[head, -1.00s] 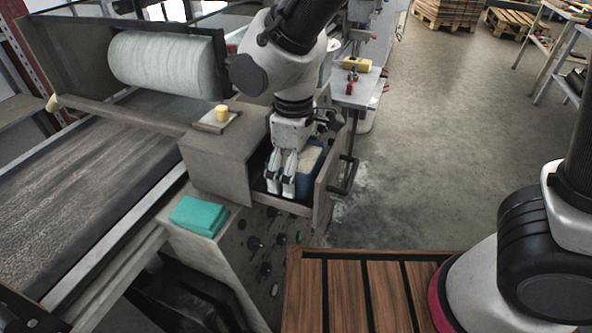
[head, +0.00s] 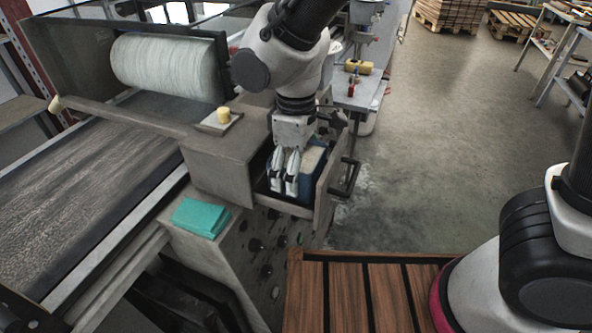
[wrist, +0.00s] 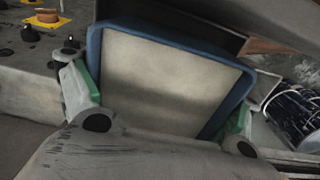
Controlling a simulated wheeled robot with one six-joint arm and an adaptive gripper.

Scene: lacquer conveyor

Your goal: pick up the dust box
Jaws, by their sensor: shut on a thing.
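The dust box (head: 313,158) is a blue box with a pale, flat inside or top, in the open drawer (head: 296,208) of the grey machine. In the wrist view the dust box (wrist: 165,72) fills the middle, its blue rim showing on several sides. My gripper (head: 284,188) reaches down into the drawer at the box's near left side. In the wrist view my gripper (wrist: 160,112) has a green-padded finger at each side of the box, shut on it. The lower part of the box is hidden by the drawer front and my fingers.
A small yellow piece on a plate (head: 219,122) sits on the housing. The conveyor belt (head: 80,170) runs at left. Open floor (head: 440,150) lies to the right.

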